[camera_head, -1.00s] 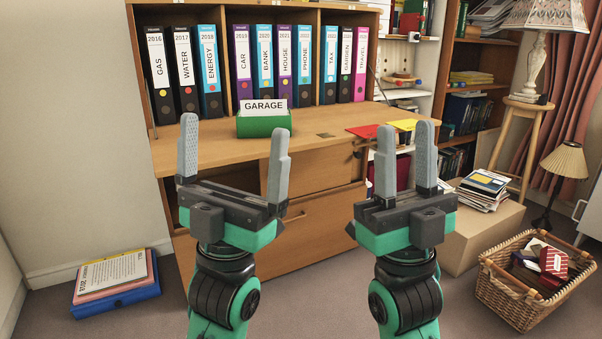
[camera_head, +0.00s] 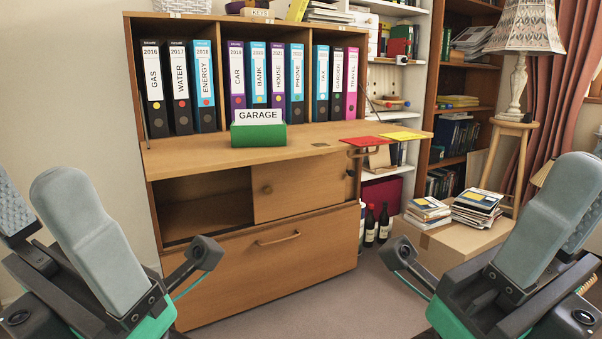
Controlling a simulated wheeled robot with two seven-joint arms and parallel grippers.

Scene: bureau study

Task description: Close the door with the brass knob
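The wooden sliding door (camera_head: 310,190) covers the right half of the bureau's upper compartment, under the desk top. Its small round brass knob (camera_head: 267,189) is near the door's left edge. The left half of the compartment (camera_head: 205,205) is open, dark and looks empty. My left gripper (camera_head: 35,195) is open and empty at the lower left, in front of and apart from the bureau. My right gripper (camera_head: 585,190) is open and empty at the lower right, well away from the door.
A drawer front (camera_head: 270,255) with a bar handle (camera_head: 278,239) is below. A green GARAGE box (camera_head: 259,134) stands on the desk top (camera_head: 210,156), with red and yellow folders at its right end. Bottles (camera_head: 377,224) and a cardboard box (camera_head: 460,243) stand right of the bureau.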

